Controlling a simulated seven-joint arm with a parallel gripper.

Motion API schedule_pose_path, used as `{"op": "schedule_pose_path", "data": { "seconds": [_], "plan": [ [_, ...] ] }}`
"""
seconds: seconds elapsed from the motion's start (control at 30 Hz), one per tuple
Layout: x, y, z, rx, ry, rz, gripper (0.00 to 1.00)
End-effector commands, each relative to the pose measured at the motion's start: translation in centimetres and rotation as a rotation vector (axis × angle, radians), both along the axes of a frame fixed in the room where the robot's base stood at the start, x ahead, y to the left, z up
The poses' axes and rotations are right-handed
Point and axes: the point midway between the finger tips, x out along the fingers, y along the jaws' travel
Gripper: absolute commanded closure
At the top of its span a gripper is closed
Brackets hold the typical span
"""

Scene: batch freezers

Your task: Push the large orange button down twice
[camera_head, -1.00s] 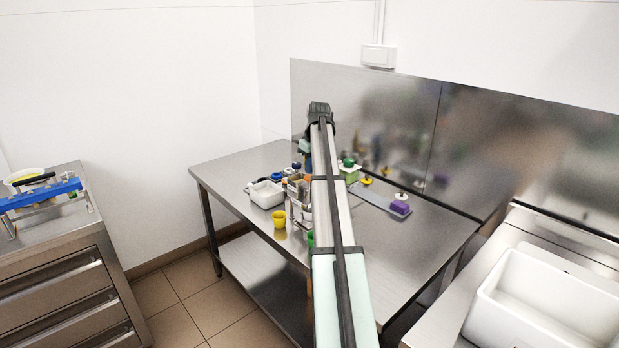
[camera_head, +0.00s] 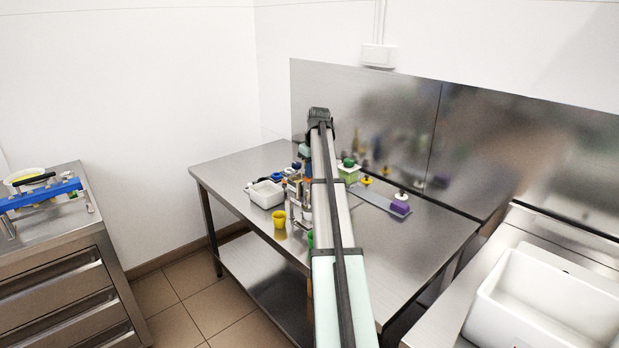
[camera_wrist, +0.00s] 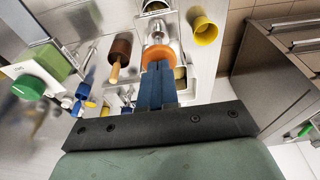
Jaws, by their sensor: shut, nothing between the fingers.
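The large orange button (camera_wrist: 158,55) shows in the wrist view as a round orange disc below a metal fitting. My gripper (camera_wrist: 157,70) has its two blue fingers together, with nothing between them. The fingertips overlap the lower edge of the orange button in the picture. I cannot tell whether they touch it or how far down it is pressed. In the head view my arm hides the button and the fingers.
A yellow cup (camera_wrist: 204,27), a brown cylinder with a wooden handle (camera_wrist: 114,68) and a green-lidded box (camera_wrist: 40,70) surround the button. In the head view, a white tray (camera_head: 266,195) stands left of my arm.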

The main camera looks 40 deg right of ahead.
Motion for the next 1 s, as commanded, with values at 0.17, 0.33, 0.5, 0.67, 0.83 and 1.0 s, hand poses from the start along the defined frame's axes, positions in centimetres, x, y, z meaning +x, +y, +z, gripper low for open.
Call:
{"op": "schedule_pose_path", "data": {
  "seconds": [0.17,0.33,0.5,0.67,0.83,1.0],
  "plan": [
    [0.0,0.0,-0.5,0.0,0.001,0.0,1.0],
    [0.0,0.0,-1.0,0.0,0.001,0.0,1.0],
    [0.0,0.0,-1.4,0.0,0.0,0.0,1.0],
    [0.0,0.0,-1.5,0.0,0.0,0.0,1.0],
    [0.0,0.0,-1.5,0.0,0.001,0.0,1.0],
    [0.0,0.0,-1.7,0.0,0.001,0.0,1.0]
  ]
}}
